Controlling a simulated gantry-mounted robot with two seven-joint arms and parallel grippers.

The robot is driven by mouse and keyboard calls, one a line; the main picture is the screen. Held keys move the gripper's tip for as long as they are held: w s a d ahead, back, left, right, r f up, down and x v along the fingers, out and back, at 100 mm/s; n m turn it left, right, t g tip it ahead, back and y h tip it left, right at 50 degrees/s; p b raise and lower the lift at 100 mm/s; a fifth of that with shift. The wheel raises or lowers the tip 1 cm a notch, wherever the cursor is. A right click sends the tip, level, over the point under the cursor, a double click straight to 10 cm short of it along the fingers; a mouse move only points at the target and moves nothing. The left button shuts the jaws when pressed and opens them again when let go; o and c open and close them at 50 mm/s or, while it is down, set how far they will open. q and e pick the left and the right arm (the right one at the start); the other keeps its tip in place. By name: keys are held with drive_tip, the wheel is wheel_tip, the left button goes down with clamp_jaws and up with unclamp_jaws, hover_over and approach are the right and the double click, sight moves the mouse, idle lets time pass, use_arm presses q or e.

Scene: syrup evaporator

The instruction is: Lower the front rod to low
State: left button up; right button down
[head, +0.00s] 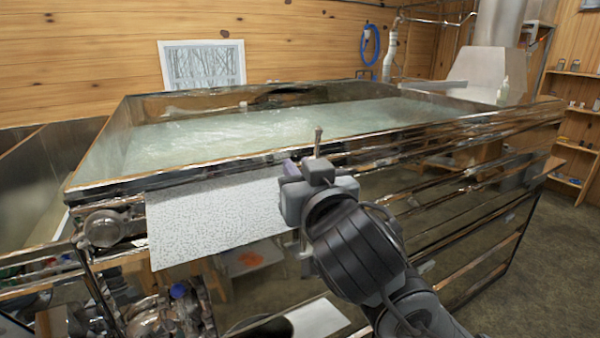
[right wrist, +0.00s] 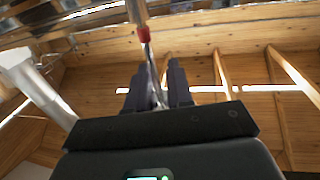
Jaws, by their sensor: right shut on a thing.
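My right gripper (head: 292,172) is at the near long side of the evaporator pan (head: 110,185), beside the white speckled sheet. In the right wrist view, the gripper (right wrist: 156,88) is shut on the thin metal front rod (right wrist: 153,68). The rod runs up from between the two dark fingers to a red collar (right wrist: 144,35), with a wider metal piece above it. In the head view, a short thin upright post (head: 318,142) shows just above the gripper; I cannot tell whether it is the same rod. The gripper hides the grip there. My left gripper is not in view.
The pan holds pale, shiny liquid. The white speckled sheet (head: 215,220) hangs over its near side. Metal rails (head: 480,185) run along the frame to the right. A round fitting (head: 104,228) sits at the left corner. Floor is open at the right, before the wooden shelves (head: 575,130).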

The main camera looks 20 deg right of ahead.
drive_tip(key=shift+f, duration=0.25)
drive_tip(key=c, duration=1.4)
unclamp_jaws()
drive_tip(key=shift+o, duration=0.6)
drive_tip(key=s+a+b, duration=0.1)
drive_tip(key=s+b, duration=0.1)
drive_tip(key=s, duration=0.8)
drive_tip(key=shift+s+b, duration=0.4)
